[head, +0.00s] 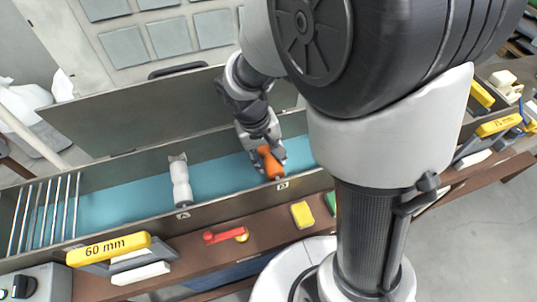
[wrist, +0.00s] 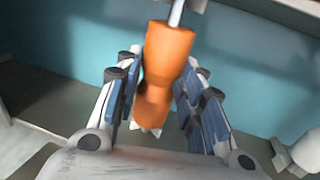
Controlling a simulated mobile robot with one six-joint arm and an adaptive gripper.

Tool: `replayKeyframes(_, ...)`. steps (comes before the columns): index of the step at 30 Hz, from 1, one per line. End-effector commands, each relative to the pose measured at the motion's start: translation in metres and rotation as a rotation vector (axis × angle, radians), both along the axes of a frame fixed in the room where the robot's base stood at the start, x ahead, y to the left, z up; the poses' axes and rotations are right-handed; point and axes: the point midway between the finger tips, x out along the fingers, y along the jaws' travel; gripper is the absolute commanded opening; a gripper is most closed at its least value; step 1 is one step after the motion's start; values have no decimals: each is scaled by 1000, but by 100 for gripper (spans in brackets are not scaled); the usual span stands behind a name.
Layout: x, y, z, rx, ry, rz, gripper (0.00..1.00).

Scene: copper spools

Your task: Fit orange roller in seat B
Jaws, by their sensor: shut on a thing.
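My gripper (head: 264,150) is shut on the orange roller (head: 270,163), low over the teal-lined trough at the label B (head: 282,185). In the wrist view the blue-padded fingers of my gripper (wrist: 160,82) flank the waist of the orange roller (wrist: 167,62). A metal shaft (wrist: 176,14) sticks out of its far end, close to a pale fitting at the top edge. Whether the shaft ends rest in seat B cannot be told; the seat is mostly hidden by the roller and gripper.
A white roller (head: 181,182) lies across the trough at label A (head: 183,215). Metal rods (head: 48,212) stand at the trough's left end. The raised lid (head: 130,108) stands behind.

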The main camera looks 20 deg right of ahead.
Motion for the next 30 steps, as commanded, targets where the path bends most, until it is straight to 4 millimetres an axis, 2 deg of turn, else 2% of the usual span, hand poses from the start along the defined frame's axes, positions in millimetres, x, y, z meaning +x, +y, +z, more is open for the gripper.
replayKeyframes(13,0,0,-5,0,0,0,4)
replayKeyframes(14,0,0,-5,0,0,0,37)
replayKeyframes(24,0,0,-4,0,0,0,59)
replayKeyframes(30,0,0,-5,0,0,0,59)
